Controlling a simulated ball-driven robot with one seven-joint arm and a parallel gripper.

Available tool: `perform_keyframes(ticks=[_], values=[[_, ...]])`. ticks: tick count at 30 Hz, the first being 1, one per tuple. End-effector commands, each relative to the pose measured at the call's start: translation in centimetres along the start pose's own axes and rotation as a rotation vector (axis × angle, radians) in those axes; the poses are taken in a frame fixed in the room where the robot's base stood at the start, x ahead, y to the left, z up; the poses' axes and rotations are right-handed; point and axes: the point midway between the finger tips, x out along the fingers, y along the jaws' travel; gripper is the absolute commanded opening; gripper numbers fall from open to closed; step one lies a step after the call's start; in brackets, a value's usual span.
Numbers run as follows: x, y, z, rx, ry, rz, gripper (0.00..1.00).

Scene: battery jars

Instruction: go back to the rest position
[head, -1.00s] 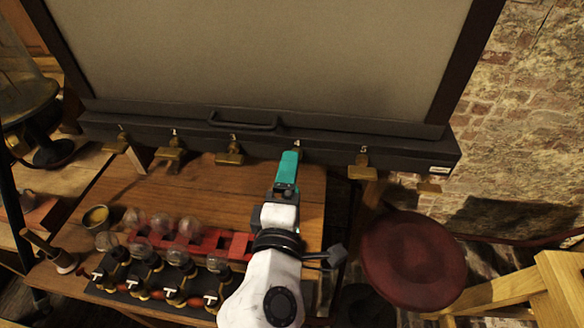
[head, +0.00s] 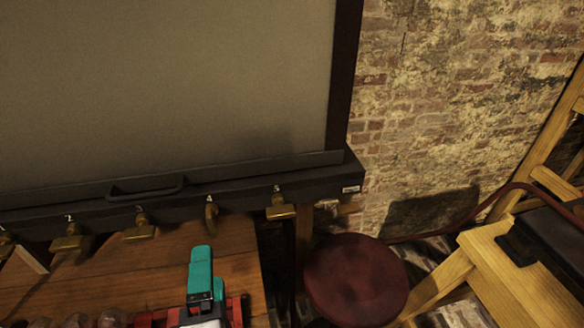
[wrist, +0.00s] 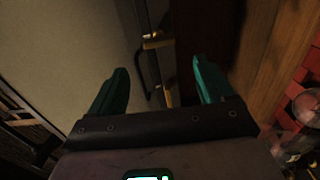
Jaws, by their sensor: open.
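My gripper (head: 203,284) shows at the bottom of the head view, its teal fingers over the wooden table. In the wrist view my gripper (wrist: 158,88) has its two teal fingers wide apart with nothing between them. The fingers are apart from the brass clamps and the dark ledge in the head view. The rest of my arm is mostly out of the head view.
A dark ledge (head: 240,182) with a handle and several numbered brass clamps runs below a large grey panel (head: 160,85). The wooden table (head: 130,273) holds red blocks and glass jars at its front. A red stool (head: 355,278) and wooden frame (head: 480,262) stand right.

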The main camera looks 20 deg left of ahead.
Motion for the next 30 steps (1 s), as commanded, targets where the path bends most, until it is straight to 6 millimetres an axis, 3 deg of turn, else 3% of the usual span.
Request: perform_keyframes(ticks=[5, 8, 11, 16, 20, 24, 27, 30], values=[[0.1, -0.3, 0.7, 0.014, -0.015, -0.011, 0.81], [0.1, -1.5, 3.4, 0.072, -0.074, -0.056, 0.81], [-0.3, -4.0, 8.3, 0.187, -0.188, -0.138, 0.81], [-3.4, -9.7, 18.1, 0.453, -0.448, -0.299, 0.81], [-8.0, -14.2, 24.6, 0.673, -0.661, -0.408, 0.81], [-14.7, -19.0, 29.9, 0.926, -0.906, -0.508, 0.81], [-20.4, -21.9, 32.4, 1.117, -1.089, -0.568, 0.81], [-26.6, -24.3, 33.6, 1.308, -1.274, -0.617, 0.81]])
